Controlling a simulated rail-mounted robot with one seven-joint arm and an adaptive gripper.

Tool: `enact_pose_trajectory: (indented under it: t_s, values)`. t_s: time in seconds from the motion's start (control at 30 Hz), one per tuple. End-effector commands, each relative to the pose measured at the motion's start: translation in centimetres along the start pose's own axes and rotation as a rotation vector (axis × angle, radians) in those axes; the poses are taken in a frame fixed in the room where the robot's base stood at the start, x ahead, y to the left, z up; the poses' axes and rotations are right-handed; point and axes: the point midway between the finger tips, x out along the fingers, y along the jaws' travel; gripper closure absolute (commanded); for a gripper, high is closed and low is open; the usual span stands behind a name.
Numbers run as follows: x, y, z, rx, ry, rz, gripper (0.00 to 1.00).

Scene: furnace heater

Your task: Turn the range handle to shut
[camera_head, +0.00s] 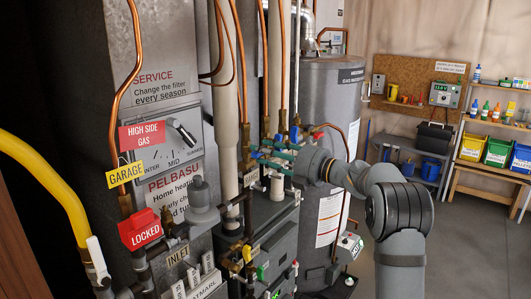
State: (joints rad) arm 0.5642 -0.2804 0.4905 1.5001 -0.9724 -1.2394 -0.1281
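My gripper's fingers cannot be made out against this cluster. Whether they touch a handle is unclear.
A red "LOCKED" box (140,230) and a yellow pipe (45,180) are at the left. Copper and white pipes run vertically between the furnace and a grey tank (335,110). A shelf with coloured bins (497,152) stands at the right. The floor (470,240) there is clear.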

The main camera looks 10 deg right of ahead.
Motion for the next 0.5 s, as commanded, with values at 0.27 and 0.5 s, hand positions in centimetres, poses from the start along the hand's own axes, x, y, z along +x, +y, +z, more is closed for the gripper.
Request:
enact_pose_trajectory:
  t_s: [0.27,0.5]
  values:
    - [-0.6,0.1,0.1,-0.002,-0.002,0.001,0.62]
    - [-5.0,0.1,0.1,-0.002,-0.004,0.001,0.62]
